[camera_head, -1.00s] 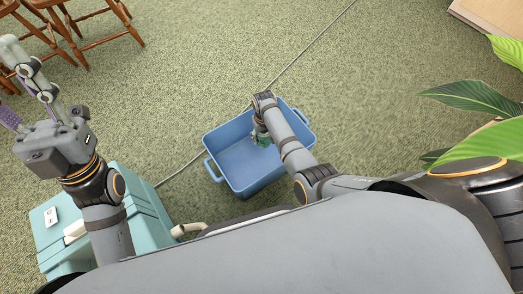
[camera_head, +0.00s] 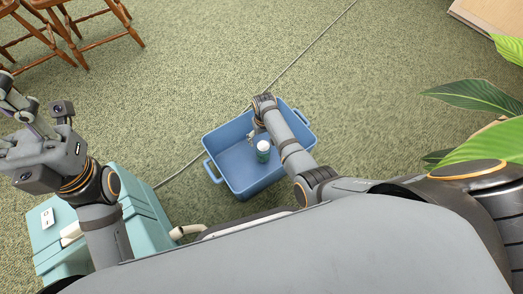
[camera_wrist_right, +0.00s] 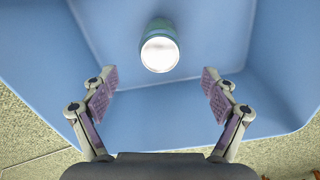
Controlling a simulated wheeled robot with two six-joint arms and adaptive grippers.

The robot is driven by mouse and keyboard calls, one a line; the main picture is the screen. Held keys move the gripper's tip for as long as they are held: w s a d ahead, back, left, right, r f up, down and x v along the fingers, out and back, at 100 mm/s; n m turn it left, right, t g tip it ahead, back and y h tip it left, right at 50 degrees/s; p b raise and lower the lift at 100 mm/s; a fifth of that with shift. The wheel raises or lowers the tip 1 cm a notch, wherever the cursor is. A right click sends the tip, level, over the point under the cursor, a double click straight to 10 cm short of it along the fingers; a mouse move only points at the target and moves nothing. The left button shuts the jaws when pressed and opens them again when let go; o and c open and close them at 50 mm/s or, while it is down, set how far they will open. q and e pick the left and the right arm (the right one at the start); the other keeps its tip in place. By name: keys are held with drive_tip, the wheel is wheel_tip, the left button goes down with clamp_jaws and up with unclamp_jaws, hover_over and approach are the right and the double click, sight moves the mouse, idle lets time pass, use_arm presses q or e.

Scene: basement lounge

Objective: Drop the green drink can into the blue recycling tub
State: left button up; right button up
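The green drink can (camera_head: 263,152) is inside the blue recycling tub (camera_head: 232,176), toward its right side and clear of my fingers. In the right wrist view the can (camera_wrist_right: 158,47) shows its pale round end toward the camera, beyond the fingertips, with the tub (camera_wrist_right: 270,95) around it. I cannot tell whether it touches the tub's bottom. My right gripper (camera_wrist_right: 160,85) is open and empty above the tub; in the head view it (camera_head: 252,133) is partly hidden by its wrist. My left gripper (camera_head: 12,112) is at the far left, cut by the frame edge, away from the tub.
A teal box (camera_head: 140,222) stands on the carpet at lower left. Wooden chairs (camera_head: 85,28) are at upper left and a leafy plant (camera_head: 480,97) is at right. A thin cable (camera_head: 300,52) runs behind the tub. Carpet is clear beyond it.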

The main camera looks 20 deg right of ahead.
wheel_tip(320, 180, up, 8)
drive_tip(key=shift+f, duration=0.25)
idle(0.6)
